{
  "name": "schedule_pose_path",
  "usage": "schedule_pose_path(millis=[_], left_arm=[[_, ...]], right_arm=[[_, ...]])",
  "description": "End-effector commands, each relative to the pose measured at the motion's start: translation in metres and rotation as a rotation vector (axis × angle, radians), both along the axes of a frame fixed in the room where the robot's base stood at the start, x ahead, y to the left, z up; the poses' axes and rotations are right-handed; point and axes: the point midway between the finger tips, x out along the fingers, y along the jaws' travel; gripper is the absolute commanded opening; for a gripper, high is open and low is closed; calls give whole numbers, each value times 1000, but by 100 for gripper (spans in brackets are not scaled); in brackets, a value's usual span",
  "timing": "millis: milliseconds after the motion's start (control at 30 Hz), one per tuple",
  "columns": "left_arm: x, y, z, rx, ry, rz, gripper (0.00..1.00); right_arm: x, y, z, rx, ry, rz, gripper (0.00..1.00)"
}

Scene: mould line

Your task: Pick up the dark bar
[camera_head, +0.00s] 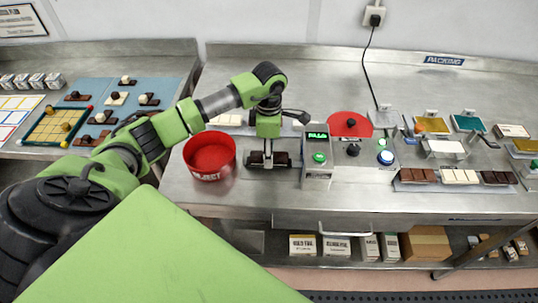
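My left gripper (268,158) points down over the metal bench, just right of the red tub. A dark brown bar (283,159) lies right at its fingertips, partly hidden by them. Whether the fingers are closed on the bar or only around it is not clear. Another dark bar (497,178) lies at the right end of a pale tray at the far right, beside a white bar (460,177) and a brown bar (416,176). My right gripper is not in view.
The red tub (210,177) stands left of the gripper. A grey device with a green display (317,137) stands close on its right. A red disc (350,124), buttons and coloured moulds (433,125) fill the bench further right.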

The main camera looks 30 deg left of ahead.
Motion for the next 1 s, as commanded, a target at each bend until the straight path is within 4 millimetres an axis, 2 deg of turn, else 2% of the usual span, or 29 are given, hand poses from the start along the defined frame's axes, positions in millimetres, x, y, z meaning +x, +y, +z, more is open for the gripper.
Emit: schedule_pose_path(millis=[33,100,167,200,467,633,767,1000], left_arm=[[0,0,0,0,0,0,28],[0,0,0,0,0,0,9],[0,0,0,0,0,0,8],[0,0,1,0,0,0,5],[0,0,2,1,-1,0,5],[1,1,10,2,-5,1,5],[2,1,27,2,-8,-1,5],[-43,-9,82,2,-9,-3,5]], right_arm=[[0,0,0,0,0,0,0],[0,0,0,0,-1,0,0],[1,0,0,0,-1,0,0],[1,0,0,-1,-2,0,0],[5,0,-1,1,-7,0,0],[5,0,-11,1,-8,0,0],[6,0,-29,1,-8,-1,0],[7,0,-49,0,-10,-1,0]])
